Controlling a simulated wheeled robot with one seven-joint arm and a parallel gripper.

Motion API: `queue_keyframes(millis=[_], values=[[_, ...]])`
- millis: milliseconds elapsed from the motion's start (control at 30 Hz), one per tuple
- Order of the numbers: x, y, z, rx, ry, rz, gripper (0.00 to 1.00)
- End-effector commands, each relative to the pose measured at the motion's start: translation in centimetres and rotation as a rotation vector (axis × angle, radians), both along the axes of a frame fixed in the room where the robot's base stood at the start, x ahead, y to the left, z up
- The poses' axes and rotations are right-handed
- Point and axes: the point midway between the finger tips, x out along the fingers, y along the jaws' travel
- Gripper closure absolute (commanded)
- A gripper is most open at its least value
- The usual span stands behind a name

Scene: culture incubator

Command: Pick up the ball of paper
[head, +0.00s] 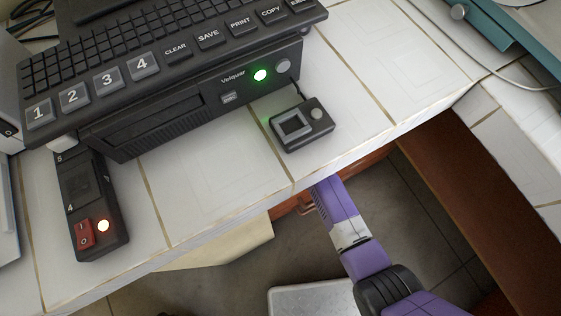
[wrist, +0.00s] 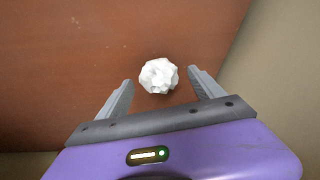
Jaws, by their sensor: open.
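The ball of paper (wrist: 159,75) is white and crumpled. In the wrist view it lies against a reddish-brown wooden surface (wrist: 60,60), near the middle. My gripper (wrist: 160,80) is open, with one grey finger on each side of the ball in the picture. Gaps show between the ball and both fingers, and I cannot tell how far the ball is in depth. In the head view my purple arm reaches down below the counter's front edge; the ball and the fingers are hidden there.
A white tiled counter (head: 200,205) bears a black keyboard unit (head: 190,100), a small black device (head: 302,125) and a power strip (head: 90,205) with a red switch. The counter's edge is close to my arm. Brown wood (head: 480,200) shows at right.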

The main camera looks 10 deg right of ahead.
Motion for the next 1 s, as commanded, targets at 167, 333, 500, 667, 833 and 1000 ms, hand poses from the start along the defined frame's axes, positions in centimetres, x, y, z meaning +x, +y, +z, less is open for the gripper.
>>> queue_keyframes(millis=[167, 333, 500, 667, 833, 1000], values=[[0.64, 0.43, -1.81, 0.0, 0.0, 0.0, 0.23], [0.67, 0.46, -1.92, 0.001, -0.001, 0.0, 0.23], [0.67, 0.46, -1.91, 0.001, -0.001, 0.0, 0.36], [0.67, 0.45, -1.9, 0.001, -0.001, 0.0, 0.68], [0.67, 0.45, -1.9, 0.001, -0.001, 0.0, 0.87], [0.67, 0.45, -1.82, 0.001, -0.001, 0.0, 0.87]])
